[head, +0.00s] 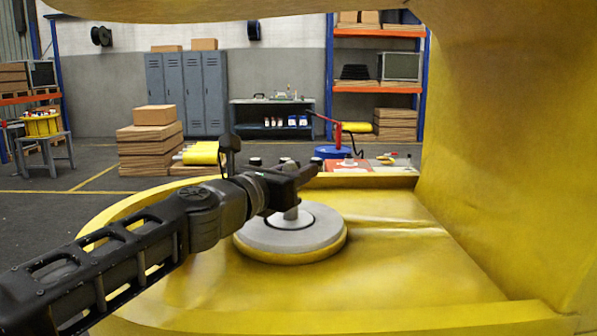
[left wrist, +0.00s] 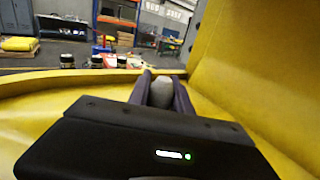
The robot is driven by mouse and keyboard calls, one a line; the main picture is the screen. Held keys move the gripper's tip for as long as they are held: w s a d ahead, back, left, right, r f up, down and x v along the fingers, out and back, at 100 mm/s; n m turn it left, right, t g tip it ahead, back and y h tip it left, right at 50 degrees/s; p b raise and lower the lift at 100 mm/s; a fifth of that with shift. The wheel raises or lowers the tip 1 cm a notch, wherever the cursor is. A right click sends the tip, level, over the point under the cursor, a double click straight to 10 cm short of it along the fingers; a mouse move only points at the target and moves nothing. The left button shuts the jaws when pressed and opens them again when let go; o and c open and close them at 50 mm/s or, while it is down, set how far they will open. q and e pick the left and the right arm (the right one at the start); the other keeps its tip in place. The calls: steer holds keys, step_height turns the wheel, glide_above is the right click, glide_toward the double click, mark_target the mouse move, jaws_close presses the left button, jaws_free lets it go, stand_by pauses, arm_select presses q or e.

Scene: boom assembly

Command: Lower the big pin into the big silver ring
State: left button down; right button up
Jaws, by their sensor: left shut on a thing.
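The big silver ring (head: 267,238) lies flat on a round yellow boss on the yellow boom part, with a dark opening at its middle. My left gripper (head: 292,186) is over the ring and shut on the big grey pin (head: 291,215). The pin points down at the ring's middle; I cannot tell whether its lower end is inside the opening. In the left wrist view the rounded grey top of the pin (left wrist: 162,92) shows between the two fingers of my left gripper (left wrist: 163,98). The ring is hidden there. My right gripper is not in view.
A yellow boom wall (head: 510,150) rises at the right, and a yellow overhang (head: 230,10) spans the top. A low raised rim (head: 375,181) runs along the back. Several small jars (left wrist: 97,62) stand beyond the rim. The yellow floor right of the ring is clear.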

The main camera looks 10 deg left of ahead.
arm_select(q)
steer(key=shift+r, duration=0.2)
steer(key=c, duration=1.4)
jaws_free()
steer(key=shift+s, duration=0.1)
steer(key=o, duration=0.3)
steer(key=shift+f, duration=0.3)
steer(key=v, duration=0.7)
steer(key=shift+s+a, duration=0.15)
steer(key=shift+s, duration=0.2)
steer(key=shift+r, duration=0.15)
